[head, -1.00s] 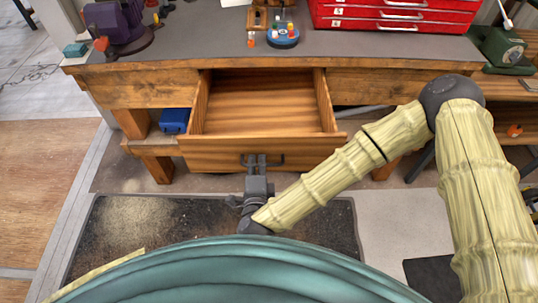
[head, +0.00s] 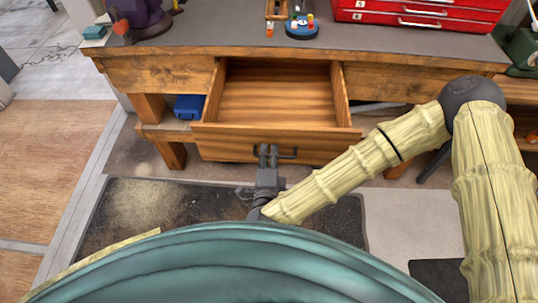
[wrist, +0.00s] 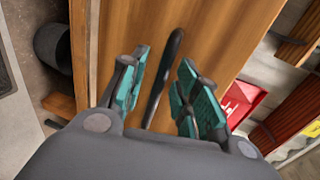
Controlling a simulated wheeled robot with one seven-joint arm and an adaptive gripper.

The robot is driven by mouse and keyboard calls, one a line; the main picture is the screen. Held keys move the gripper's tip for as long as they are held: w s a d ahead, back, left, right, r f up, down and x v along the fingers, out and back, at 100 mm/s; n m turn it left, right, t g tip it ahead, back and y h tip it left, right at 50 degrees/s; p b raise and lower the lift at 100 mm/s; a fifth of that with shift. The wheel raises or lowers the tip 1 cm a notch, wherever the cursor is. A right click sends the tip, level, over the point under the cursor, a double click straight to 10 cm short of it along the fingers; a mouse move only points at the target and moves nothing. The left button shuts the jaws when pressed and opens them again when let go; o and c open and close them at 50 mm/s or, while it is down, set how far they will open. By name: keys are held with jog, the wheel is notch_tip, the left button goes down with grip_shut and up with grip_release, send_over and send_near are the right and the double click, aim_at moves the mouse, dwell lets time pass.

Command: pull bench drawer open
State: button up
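The wooden bench drawer (head: 240,143) stands pulled well out of the bench, and its inside looks empty. Its dark bar handle (head: 289,153) is on the drawer front. My gripper (head: 268,152) is at the handle, in front of the drawer. In the wrist view, the handle (wrist: 166,75) runs between the two teal-padded fingers of my gripper (wrist: 160,90). Gaps show between the handle and the pads, so the fingers look open around it. The drawer front (wrist: 215,35) fills the middle of that view.
The wooden bench (head: 395,82) carries a red tool chest (head: 420,17), a purple vise (head: 140,15) and a small blue round holder (head: 302,28). A blue box (head: 188,107) sits on the lower shelf. A dark mat (head: 110,215) lies on the floor before the bench.

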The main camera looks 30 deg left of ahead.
jog(key=v, duration=0.7)
jog(key=shift+w+f, duration=0.1)
dwell(0.4)
jog(key=s+d+f+n+g+h, duration=0.25)
jog(key=d+f+n+g, duration=0.6)
jog(key=d+f, duration=1.05)
jog(key=s+d+n+g+h, duration=0.1)
jog(key=s+d, duration=0.2)
jog(key=d, duration=0.5)
jog(key=s+d+f+n+g+h, duration=0.1)
jog(key=s+d+g+h, duration=0.1)
jog(key=d, duration=0.7)
jog(key=s+d+f+n+g+h, duration=0.1)
jog(key=s+d, duration=0.3)
jog(key=d, duration=0.5)
jog(key=shift+f+g, duration=0.25)
jog(key=shift+g, duration=0.4)
